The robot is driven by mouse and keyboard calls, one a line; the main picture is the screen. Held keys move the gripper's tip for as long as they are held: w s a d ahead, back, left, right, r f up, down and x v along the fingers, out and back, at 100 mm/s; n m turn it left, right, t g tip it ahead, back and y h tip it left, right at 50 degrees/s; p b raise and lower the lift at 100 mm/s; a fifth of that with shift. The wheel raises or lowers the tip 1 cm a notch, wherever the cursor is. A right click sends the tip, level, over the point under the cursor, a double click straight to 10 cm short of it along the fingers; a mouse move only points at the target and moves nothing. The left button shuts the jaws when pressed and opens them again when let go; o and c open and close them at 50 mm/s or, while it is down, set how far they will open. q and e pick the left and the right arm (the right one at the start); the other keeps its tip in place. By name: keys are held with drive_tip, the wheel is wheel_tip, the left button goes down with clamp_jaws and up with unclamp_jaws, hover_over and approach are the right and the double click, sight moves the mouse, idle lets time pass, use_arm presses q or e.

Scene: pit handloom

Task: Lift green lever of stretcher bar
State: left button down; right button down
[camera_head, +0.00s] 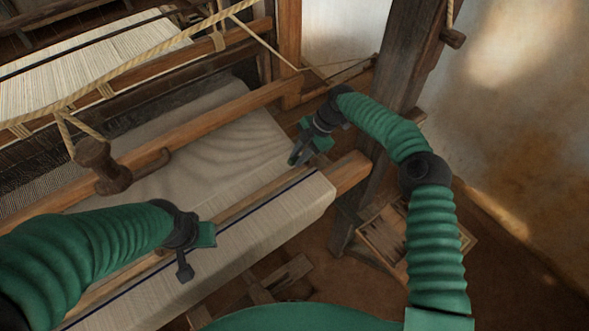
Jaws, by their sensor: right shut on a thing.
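My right gripper (299,155) is at the right edge of the woven cloth (225,150), low over it with its fingers pointing down. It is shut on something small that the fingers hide. I cannot make out the green lever apart from the green parts of my own gripper, and I cannot tell the stretcher bar clearly. My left gripper (186,268) hangs over the front of the cloth near the wooden front beam (345,172). I cannot tell whether its fingers are open or shut.
A wooden crossbar (215,107) with a peg knob (100,165) crosses above the cloth. A thick dark post (405,65) stands close to my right arm. Ropes run over the warp threads (90,70). A wooden box (385,240) sits low at the right.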

drive_tip(key=shift+w+d+r+g+y+b, duration=0.15)
drive_tip(key=shift+d+g+y+b, duration=0.2)
drive_tip(key=shift+b, duration=0.55)
drive_tip(key=shift+w+d+g+y+b, duration=0.15)
drive_tip(key=shift+d+y+b, duration=0.25)
drive_tip(key=shift+b, duration=0.5)
